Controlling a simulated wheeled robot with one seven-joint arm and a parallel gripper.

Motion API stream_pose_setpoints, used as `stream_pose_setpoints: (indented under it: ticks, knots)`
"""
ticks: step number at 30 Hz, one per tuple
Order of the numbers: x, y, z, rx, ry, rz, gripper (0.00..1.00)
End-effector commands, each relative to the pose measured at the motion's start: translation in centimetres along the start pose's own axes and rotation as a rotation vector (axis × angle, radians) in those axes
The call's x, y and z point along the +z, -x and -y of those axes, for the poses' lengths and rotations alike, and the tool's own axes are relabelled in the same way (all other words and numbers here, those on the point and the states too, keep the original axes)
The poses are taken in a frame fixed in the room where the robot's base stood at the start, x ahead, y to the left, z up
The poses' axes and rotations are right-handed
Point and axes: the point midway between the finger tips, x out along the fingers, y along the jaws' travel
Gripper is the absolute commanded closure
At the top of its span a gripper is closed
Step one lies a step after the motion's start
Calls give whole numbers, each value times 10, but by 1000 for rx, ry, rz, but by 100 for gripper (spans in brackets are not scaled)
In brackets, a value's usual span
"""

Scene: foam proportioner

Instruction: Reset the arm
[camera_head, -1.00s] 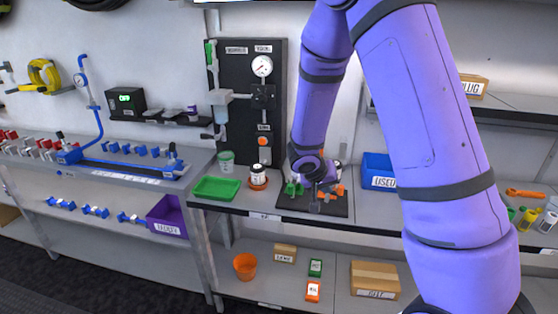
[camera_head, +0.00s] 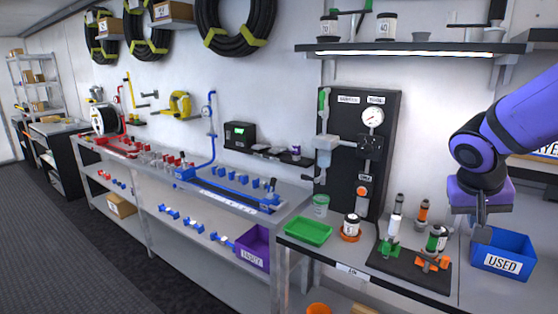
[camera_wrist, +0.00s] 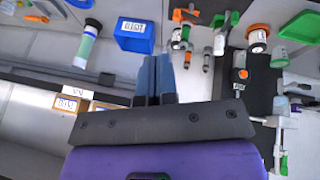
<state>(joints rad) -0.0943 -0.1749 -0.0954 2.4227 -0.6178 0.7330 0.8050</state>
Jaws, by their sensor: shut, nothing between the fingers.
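My purple arm comes in from the right edge of the head view. My gripper (camera_head: 482,232) points down beside the blue bin labelled USED (camera_head: 503,255), at its upper left in the picture; whether it touches the bin cannot be told. In the wrist view my gripper's two blue-grey fingers (camera_wrist: 154,62) are together with nothing visible between them. A black mat (camera_head: 412,276) on the bench holds small upright parts with green and orange bases, left of my gripper.
A shelf (camera_head: 420,48) with jars hangs above. A purple bin (camera_head: 255,246) is on the lower left shelf. Grey floor at left is clear.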

Motion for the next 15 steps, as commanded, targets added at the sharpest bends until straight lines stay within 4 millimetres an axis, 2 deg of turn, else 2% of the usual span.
stream_pose_setpoints:
  ticks: [1,6,15]
  knots:
    - [7,14,-5,-27,5,-6,100]
    - [35,52,-14,-120,55,-15,100]
    - [90,110,-22,-301,177,-73,100]
